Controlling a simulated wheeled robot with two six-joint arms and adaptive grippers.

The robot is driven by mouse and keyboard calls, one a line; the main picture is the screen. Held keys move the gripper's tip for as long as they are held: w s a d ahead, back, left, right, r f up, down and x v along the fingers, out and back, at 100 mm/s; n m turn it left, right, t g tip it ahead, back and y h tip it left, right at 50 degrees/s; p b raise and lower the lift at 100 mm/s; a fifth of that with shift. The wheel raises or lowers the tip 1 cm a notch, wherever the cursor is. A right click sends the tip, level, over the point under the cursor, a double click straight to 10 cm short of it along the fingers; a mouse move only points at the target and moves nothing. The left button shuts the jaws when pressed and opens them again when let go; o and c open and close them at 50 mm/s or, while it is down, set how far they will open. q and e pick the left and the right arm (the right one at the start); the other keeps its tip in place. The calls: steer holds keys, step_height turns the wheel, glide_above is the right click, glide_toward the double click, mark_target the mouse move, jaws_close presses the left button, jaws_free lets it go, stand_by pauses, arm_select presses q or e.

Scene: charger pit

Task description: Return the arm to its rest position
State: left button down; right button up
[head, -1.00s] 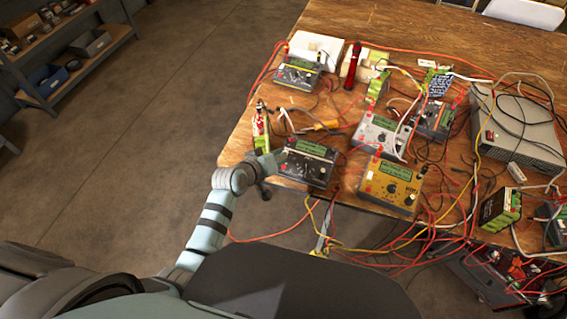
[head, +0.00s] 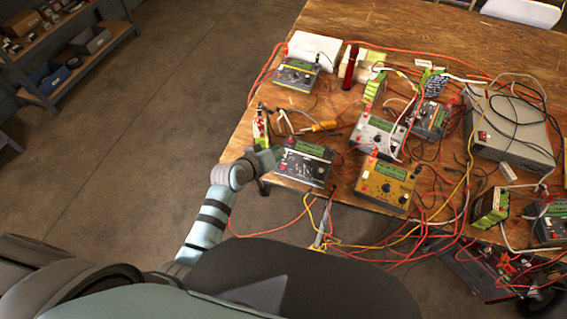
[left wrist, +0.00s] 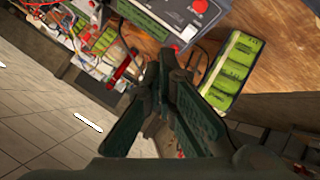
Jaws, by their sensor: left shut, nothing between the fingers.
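My left arm comes in from the lower left in the head view. My left gripper (head: 268,160) is at the table's near left corner, just left of a dark grey charger (head: 306,162) with a green display. In the left wrist view the two dark green fingers (left wrist: 166,68) meet at their tips, with nothing seen between them. A green battery pack (left wrist: 232,72) shows right of the fingers there, and part of a grey charger (left wrist: 180,18) above them. My right gripper is not seen.
The wooden table (head: 425,30) holds several chargers, among them a yellow one (head: 385,185), plus many loose cables. A grey power box (head: 512,130) stands at the right. The floor (head: 150,120) left of the table is clear up to a shelf (head: 75,75).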

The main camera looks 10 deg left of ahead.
arm_select(q)
steer(key=s+a+f, duration=0.1)
steer(key=f, duration=0.2)
steer(key=s+a+f+m+y, duration=0.1)
steer(key=f, duration=0.2)
steer(key=s+a+f+g+y, duration=0.1)
steer(key=s+a+f, duration=0.1)
steer(key=f, duration=0.2)
steer(key=s+a+f+m+g+y, duration=0.2)
steer(key=s+a+f+g, duration=0.15)
steer(key=s+f, duration=0.85)
steer(key=s+a+f+g, duration=0.1)
steer(key=s+f, duration=0.2)
steer(key=s, duration=0.7)
steer(key=s+a+f+m+g, duration=0.1)
steer(key=s+a+f+g, duration=0.1)
steer(key=s, duration=0.8)
steer(key=s+a+f+g, duration=0.2)
steer(key=s+f, duration=0.2)
steer(key=s, duration=0.6)
steer(key=shift+a+m+y, duration=0.2)
steer(key=shift+m+y, duration=0.1)
steer(key=shift+m, duration=0.1)
steer(key=shift+f, duration=0.1)
